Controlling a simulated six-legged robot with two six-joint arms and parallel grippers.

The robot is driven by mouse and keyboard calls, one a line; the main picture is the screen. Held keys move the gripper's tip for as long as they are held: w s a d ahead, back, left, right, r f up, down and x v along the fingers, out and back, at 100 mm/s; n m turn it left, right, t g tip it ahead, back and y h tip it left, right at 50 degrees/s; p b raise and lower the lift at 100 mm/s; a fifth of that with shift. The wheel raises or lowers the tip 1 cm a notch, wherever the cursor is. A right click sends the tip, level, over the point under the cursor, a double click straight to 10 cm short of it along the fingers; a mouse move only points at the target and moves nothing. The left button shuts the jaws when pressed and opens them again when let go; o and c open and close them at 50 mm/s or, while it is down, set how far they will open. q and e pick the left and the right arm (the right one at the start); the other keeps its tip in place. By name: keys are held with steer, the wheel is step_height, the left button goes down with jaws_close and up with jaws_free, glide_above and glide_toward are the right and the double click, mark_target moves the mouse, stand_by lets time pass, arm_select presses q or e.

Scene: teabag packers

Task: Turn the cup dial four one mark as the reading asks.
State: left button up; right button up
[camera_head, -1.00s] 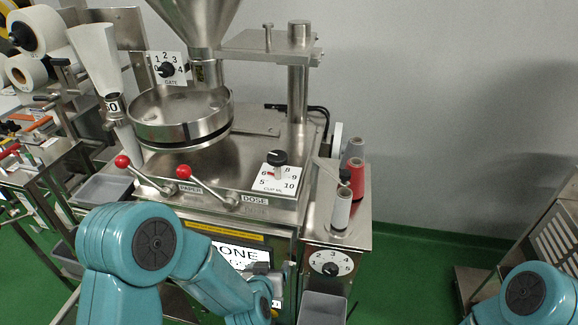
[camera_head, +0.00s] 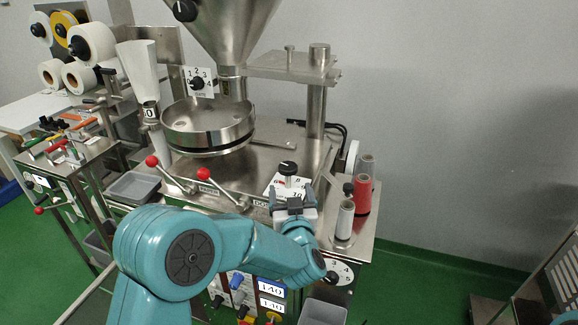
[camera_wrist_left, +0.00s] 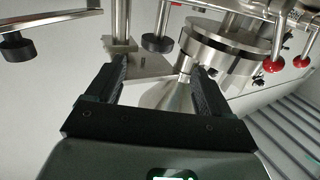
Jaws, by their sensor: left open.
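The cup dial is a white numbered card (camera_head: 272,186) with a black knob (camera_head: 288,168) on top, on the machine's front deck in the head view. My right gripper is not in view.
Red-balled levers (camera_head: 203,174) stand left of the dial. Grey (camera_head: 345,220) and red (camera_head: 362,194) spools stand to its right. A thick post (camera_head: 317,105) rises behind. Another dial (camera_head: 337,272) is on the front panel below, beside the arm.

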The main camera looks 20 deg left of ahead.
mark_target(288, 173)
arm_select(q)
steer(key=p+x, duration=0.3)
steer(key=x, duration=0.6)
steer(key=shift+w+a, duration=0.1)
steer(key=shift+w, duration=0.25)
steer(key=shift+w+f, duration=0.1)
steer(key=shift+w, duration=0.2)
steer(key=shift+s, duration=0.1)
steer(key=shift+c, duration=1.2)
steer(key=c, duration=0.8)
